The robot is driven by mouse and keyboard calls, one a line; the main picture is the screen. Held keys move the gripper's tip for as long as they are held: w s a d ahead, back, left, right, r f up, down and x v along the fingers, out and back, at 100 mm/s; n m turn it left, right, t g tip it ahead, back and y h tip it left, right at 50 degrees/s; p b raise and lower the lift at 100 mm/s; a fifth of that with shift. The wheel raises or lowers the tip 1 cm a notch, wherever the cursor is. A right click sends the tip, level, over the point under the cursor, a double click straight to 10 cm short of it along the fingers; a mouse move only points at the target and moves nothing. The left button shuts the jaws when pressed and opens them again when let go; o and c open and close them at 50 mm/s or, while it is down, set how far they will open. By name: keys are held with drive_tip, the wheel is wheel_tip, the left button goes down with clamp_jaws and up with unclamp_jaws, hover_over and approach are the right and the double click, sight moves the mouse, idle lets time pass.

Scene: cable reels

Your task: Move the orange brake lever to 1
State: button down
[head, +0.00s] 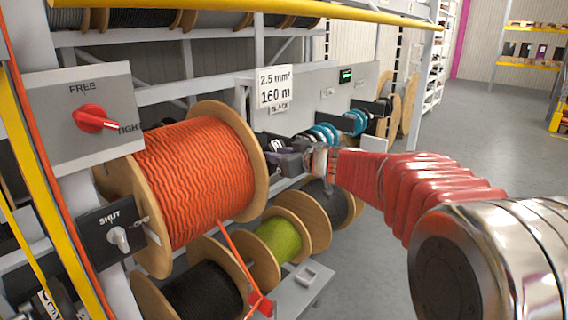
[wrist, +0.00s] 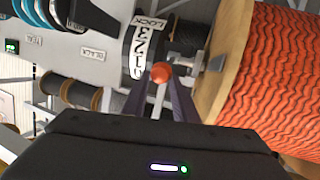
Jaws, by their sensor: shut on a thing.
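In the wrist view, the brake lever (wrist: 160,72) has an orange ball knob on a pale stem. My gripper (wrist: 159,86) has its two dark purple fingers on either side of the knob and stem, shut on it. Behind the knob is a white scale plate (wrist: 139,60) with dark characters, shown turned; the LOCK label (wrist: 149,24) lies beside it. I cannot tell exactly which mark the lever points at. In the head view, my gripper (head: 283,152) is right of the orange cable reel, and the lever is hidden there.
The orange cable reel (head: 195,170) with wooden flanges stands close beside my gripper. A red FREE/TIGHT knob (head: 95,118) and a grey SHUT/OPEN switch (head: 118,238) sit at the left. A green cable reel (head: 278,240) is below. Open floor (head: 470,130) lies at the right.

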drive_tip(key=shift+w+a+r, duration=0.1)
drive_tip(key=shift+a+r, duration=0.25)
drive_tip(key=shift+r, duration=0.15)
drive_tip(key=c, duration=1.8)
unclamp_jaws()
drive_tip(key=shift+a, duration=0.1)
drive_tip(key=o, duration=0.4)
drive_tip(key=shift+f, duration=0.1)
drive_tip(key=shift+c, duration=0.2)
drive_tip(key=shift+d, duration=0.25)
drive_tip(key=v, duration=1.3)
drive_tip(key=shift+s+d, duration=0.2)
drive_tip(key=shift+s, duration=0.05)
